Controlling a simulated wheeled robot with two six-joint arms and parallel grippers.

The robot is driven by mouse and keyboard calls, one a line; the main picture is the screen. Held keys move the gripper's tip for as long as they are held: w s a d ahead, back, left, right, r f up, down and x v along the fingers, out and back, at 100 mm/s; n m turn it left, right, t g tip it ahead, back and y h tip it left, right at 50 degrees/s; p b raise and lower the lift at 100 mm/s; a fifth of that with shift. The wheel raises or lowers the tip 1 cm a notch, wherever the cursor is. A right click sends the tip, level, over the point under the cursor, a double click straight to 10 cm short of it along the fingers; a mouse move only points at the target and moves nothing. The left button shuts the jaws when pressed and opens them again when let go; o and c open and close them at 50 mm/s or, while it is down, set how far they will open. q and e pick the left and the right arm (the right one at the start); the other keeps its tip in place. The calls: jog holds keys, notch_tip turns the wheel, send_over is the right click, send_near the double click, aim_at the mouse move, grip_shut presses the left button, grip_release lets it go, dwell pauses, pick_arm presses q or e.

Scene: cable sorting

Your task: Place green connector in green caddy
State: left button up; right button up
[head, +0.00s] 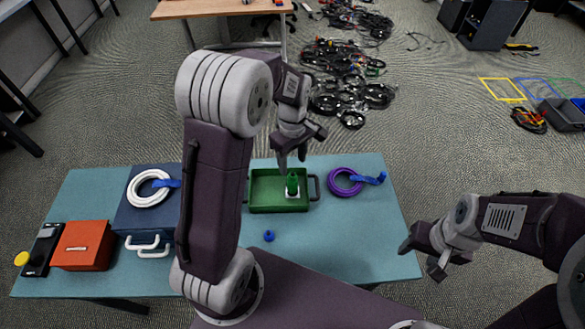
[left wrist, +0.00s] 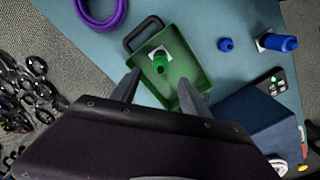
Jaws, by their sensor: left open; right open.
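The green connector (head: 292,184) stands inside the green caddy (head: 262,207), toward its right side in the head view, with a white square base at its lower end. Both also show in the left wrist view, the connector (left wrist: 160,64) and the caddy (left wrist: 186,60). My left gripper (head: 292,161) is open and empty above the caddy, just above the connector. In the left wrist view its fingers (left wrist: 158,78) are spread to either side of the connector, apart from it. My right gripper (head: 420,262) is open and empty, off the table's right end.
A purple cable coil (head: 337,187) lies right of the caddy, and a small blue part (head: 269,236) lies in front. A blue box (head: 135,218) bearing a white coil (head: 134,188), and an orange box (head: 82,246), stand left. The table's (head: 345,235) right front is clear.

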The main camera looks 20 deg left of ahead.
pick_arm(q)
jog(key=shift+s+r, duration=0.1)
jog(key=shift+r, duration=0.1)
jog(key=s+d+f+m+t, duration=0.1)
jog(key=s+f+m, duration=0.1)
jog(key=s+m, duration=1)
jog(key=shift+s+d+m, duration=0.2)
jog(key=shift+s+m, duration=0.1)
jog(key=shift+s, duration=0.2)
